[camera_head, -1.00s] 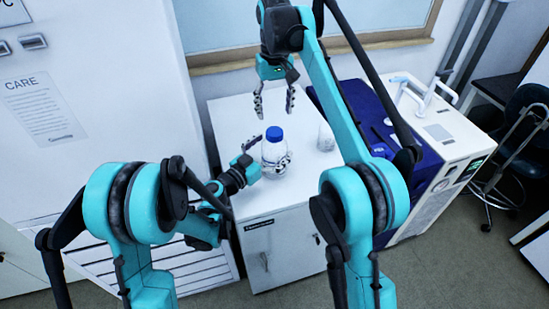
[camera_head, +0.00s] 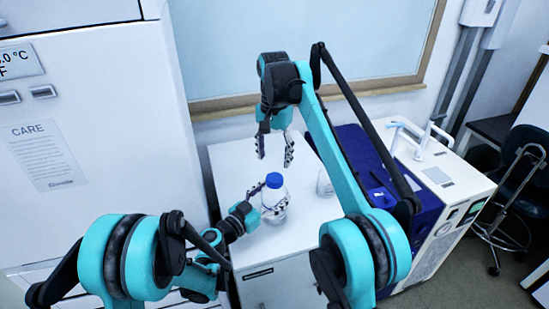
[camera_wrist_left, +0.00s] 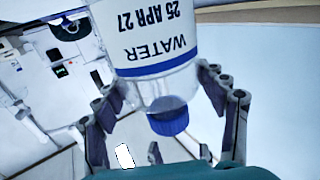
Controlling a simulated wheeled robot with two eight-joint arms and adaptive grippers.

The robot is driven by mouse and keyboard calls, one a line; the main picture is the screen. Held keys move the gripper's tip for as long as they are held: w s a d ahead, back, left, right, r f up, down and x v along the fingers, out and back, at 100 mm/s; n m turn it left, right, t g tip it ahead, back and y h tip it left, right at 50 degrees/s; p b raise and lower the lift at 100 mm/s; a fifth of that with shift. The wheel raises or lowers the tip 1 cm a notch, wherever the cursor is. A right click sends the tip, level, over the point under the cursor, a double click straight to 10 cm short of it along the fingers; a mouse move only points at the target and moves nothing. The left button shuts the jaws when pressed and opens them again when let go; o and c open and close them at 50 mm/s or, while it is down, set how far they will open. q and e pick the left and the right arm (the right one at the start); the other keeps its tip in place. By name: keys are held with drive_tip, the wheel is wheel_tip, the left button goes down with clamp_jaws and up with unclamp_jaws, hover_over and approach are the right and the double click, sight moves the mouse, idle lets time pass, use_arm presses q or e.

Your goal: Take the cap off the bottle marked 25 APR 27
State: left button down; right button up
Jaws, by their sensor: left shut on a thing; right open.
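A clear bottle (camera_head: 274,212) with a blue cap (camera_head: 274,180) stands upright on the white cabinet top. In the left wrist view the bottle's label (camera_wrist_left: 160,35) appears upside down and reads WATER, 25 APR 27; its blue cap (camera_wrist_left: 168,120) is on. My left gripper (camera_head: 274,208) is shut on the bottle's body from the left, below the cap; its fingers (camera_wrist_left: 165,100) also show on both sides of the bottle in the left wrist view. My right gripper (camera_head: 276,158) is open and empty, pointing down above the cap, with its fingertips apart from it.
A small pale container (camera_head: 325,183) stands to the right on the cabinet top (camera_head: 235,165), near my right arm. Farther right is a white instrument (camera_head: 445,190) with a dark blue part (camera_head: 360,145). A tall white unit (camera_head: 95,120) stands at the left.

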sight(274, 177)
drive_tip(key=m, duration=1.1)
drive_tip(key=shift+m, duration=0.4)
drive_tip(key=m, duration=0.4)
drive_tip(key=shift+m, duration=0.3)
drive_tip(key=m, duration=0.5)
drive_tip(key=shift+d, duration=0.1)
drive_tip(key=shift+w+f+m, duration=0.1)
drive_tip(key=shift+f+m, duration=0.3)
drive_tip(key=shift+m, duration=0.1)
drive_tip(key=shift+f, duration=3.6)
